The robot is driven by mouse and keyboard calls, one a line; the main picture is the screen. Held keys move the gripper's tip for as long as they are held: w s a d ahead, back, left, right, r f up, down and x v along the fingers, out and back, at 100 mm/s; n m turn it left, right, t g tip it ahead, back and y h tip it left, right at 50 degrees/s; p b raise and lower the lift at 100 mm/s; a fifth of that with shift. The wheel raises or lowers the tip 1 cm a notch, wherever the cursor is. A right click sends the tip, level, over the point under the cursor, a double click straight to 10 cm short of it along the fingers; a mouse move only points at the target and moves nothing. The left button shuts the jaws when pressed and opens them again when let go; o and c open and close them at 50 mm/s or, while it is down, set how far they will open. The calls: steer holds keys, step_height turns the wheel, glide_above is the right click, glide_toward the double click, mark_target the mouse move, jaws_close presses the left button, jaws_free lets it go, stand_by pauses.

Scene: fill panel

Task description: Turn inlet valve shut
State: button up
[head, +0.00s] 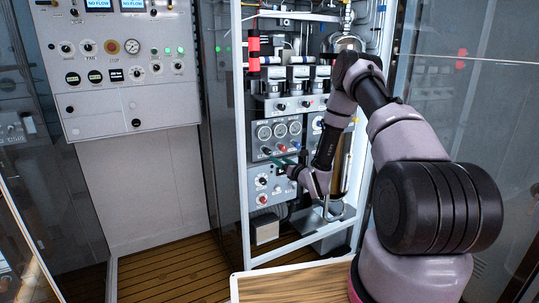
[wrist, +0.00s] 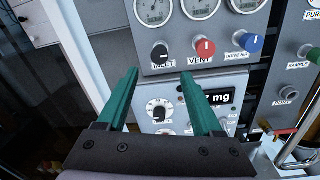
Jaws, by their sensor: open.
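The inlet valve is a black knob (wrist: 159,52) with the label INLET below it, at the lower left of the gauge panel (wrist: 172,28) in the wrist view. My gripper (wrist: 160,75) has two green fingers, spread apart with nothing between them. In the wrist view the fingertips show just below the inlet knob, to its left and right, and the knob is in plain sight. In the head view my gripper (head: 280,161) is in front of the lower part of the gauge panel. I cannot tell whether a finger touches anything.
A red VENT knob (wrist: 204,48) and a blue knob (wrist: 251,44) sit right of the inlet knob. Below is a panel with a dial (wrist: 159,110) and an "mg" display (wrist: 221,97). A white frame post (head: 241,130) stands left. A wooden top (head: 295,284) is in front.

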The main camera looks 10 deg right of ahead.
mark_target(269, 152)
steer(key=x, duration=0.9)
steer(key=shift+w, duration=0.1)
jaws_close()
